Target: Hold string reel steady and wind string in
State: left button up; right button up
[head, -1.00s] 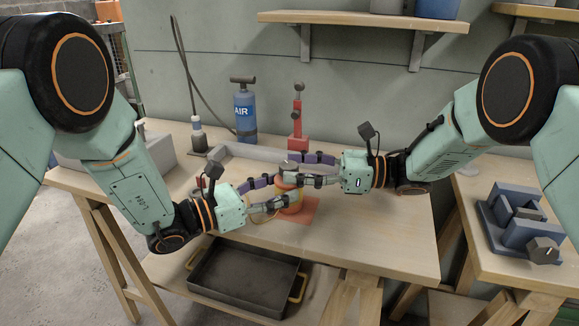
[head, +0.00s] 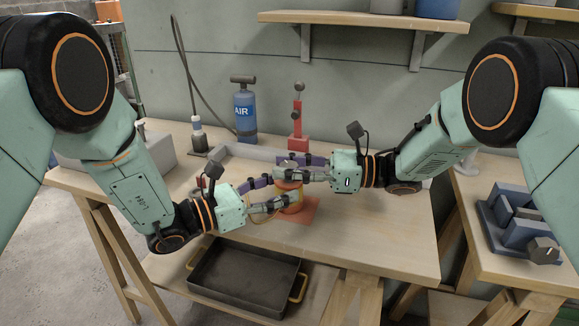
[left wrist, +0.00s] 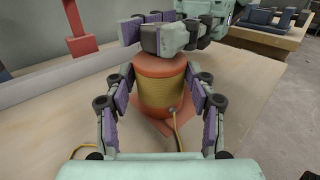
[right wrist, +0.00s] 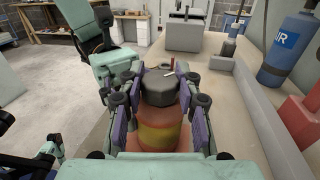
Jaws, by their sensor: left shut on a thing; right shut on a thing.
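The string reel (left wrist: 160,96) stands upright, with orange ends and yellow string wound around its middle. It sits on an orange base plate (head: 308,208) on the workbench. My left gripper (head: 283,195) is shut on the reel, its purple-padded fingers on both sides of the drum in the left wrist view. A grey knob (right wrist: 162,87) is on top of the reel. My right gripper (head: 291,168) is shut on this knob, above the left one. A loose yellow string (left wrist: 177,132) leaves the drum and drops toward the bench. My fingers partly hide the reel in the head view.
Behind the reel stand a red post tool (head: 297,118), a blue air bottle (head: 245,112) and a low grey rail (head: 245,152). A black tray (head: 245,279) lies on the lower shelf. The bench's front right is clear.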

jog(key=c, duration=0.3)
jog(key=shift+r+t, duration=0.1)
jog(key=shift+t, duration=0.3)
jog(key=m+t+h, duration=0.1)
jog(key=m+t, duration=0.1)
jog(key=m+t+h, duration=0.1)
jog(key=m+t, duration=0.1)
jog(key=t, duration=0.1)
jog(key=shift+s+a+t, duration=0.1)
jog(key=shift+t, duration=0.2)
jog(key=shift+m+t+h, duration=1.3)
jog(key=shift+m+t, duration=0.3)
jog(key=shift+t, duration=0.3)
jog(key=shift+m+t+h, duration=0.3)
jog(key=shift+t, duration=0.1)
jog(key=o, duration=1.2)
